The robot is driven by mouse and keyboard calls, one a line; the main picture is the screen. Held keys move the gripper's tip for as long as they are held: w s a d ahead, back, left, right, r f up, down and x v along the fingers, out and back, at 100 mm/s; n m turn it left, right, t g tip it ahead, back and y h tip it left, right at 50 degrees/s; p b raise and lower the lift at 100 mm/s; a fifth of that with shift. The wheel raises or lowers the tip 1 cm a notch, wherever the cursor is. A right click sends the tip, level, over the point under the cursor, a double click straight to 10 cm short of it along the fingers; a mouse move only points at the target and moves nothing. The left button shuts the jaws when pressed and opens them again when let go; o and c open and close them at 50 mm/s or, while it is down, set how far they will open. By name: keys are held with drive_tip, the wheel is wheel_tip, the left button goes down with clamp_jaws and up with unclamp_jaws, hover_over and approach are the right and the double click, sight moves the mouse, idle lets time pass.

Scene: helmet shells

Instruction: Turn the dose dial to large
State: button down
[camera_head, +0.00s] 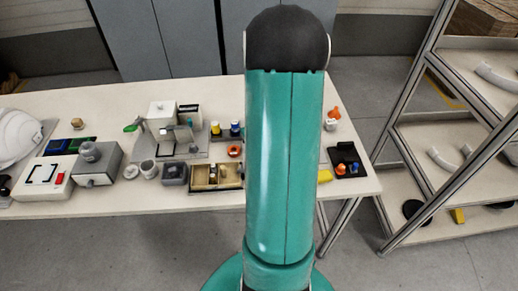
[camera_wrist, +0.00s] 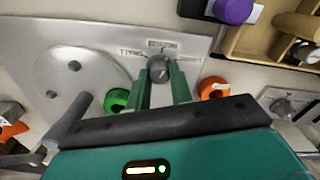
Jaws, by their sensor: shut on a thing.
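The dose dial (camera_wrist: 158,66) is a small dark grey round knob on a light metal plate (camera_wrist: 115,40) in the wrist view. Small printed labels, too blurred to read surely, sit to its left, above it and to its right. My gripper (camera_wrist: 161,80) has its two green fingers reaching to the dial, one on each side of its near part, and is shut on it. The dial's pointer is not clear, so I cannot tell which label it faces. In the head view I cannot make out the dial surely.
A grey disc (camera_wrist: 70,85) with a dark rod lies left of the dial. A green ring (camera_wrist: 117,100) and an orange ring (camera_wrist: 213,88) flank my fingers. A purple-topped container (camera_wrist: 232,10) and a wooden tray (camera_wrist: 262,38) stand at the upper right. A white helmet shell (camera_head: 18,138) is at the table's left.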

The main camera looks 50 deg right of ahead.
drive_tip(key=m, duration=0.6)
drive_tip(key=shift+s+m, duration=0.1)
drive_tip(key=shift+m, duration=0.3)
idle(0.3)
drive_tip(key=c, duration=1.2)
unclamp_jaws()
drive_tip(key=shift+c, duration=0.2)
drive_tip(key=shift+r, duration=0.1)
wheel_tip(320, 180, up, 14)
drive_tip(key=shift+f, duration=0.2)
